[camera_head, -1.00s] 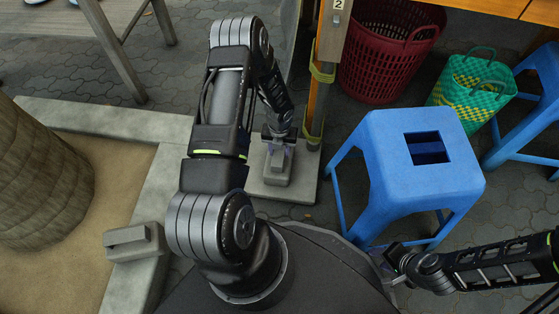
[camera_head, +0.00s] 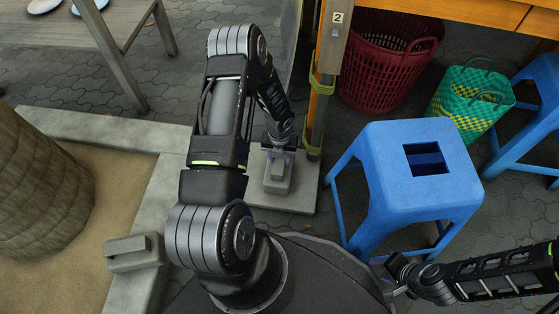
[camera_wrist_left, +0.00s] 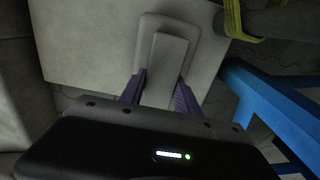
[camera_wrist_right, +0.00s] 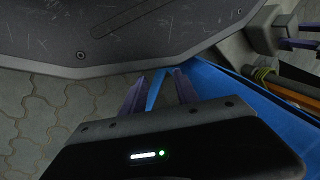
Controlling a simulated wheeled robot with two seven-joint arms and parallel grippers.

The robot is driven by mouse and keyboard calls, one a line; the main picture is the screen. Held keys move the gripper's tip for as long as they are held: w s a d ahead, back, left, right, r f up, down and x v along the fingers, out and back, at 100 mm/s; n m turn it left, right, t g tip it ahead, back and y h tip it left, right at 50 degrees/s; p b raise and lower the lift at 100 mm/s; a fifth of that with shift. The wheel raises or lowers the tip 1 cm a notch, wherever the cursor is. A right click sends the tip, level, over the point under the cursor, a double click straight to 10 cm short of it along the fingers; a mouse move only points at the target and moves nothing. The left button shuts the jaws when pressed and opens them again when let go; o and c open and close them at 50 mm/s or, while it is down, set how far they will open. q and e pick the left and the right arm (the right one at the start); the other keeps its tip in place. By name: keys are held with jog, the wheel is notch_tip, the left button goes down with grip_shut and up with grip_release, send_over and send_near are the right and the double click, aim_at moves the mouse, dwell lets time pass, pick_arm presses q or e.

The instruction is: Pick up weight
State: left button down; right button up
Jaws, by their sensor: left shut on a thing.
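A grey block-shaped weight (camera_head: 277,182) with a raised handle stands on a flat concrete slab (camera_head: 300,200) at the foot of the post. My left gripper (camera_head: 279,158) reaches down to it from above and is shut on its handle. In the left wrist view the handle of the weight (camera_wrist_left: 166,62) sits between the purple fingers (camera_wrist_left: 160,92). I cannot tell any gap under the weight. A second similar grey weight (camera_head: 135,252) rests on the curb at the left. My right gripper (camera_wrist_right: 160,88) is open and empty, low beside the blue stool.
A blue stool (camera_head: 420,190) stands right of the slab. A yellow-wrapped post (camera_head: 322,90) rises just behind the slab. A red basket (camera_head: 388,65) and a green-yellow basket (camera_head: 470,105) stand behind. A concrete curb (camera_head: 90,125) and tree trunk (camera_head: 35,195) are left.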

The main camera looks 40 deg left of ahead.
pick_arm(q)
notch_tip(320, 180, up, 9)
jog(key=p, duration=0.3)
jog(key=shift+w+f, duration=0.15)
dwell(0.6)
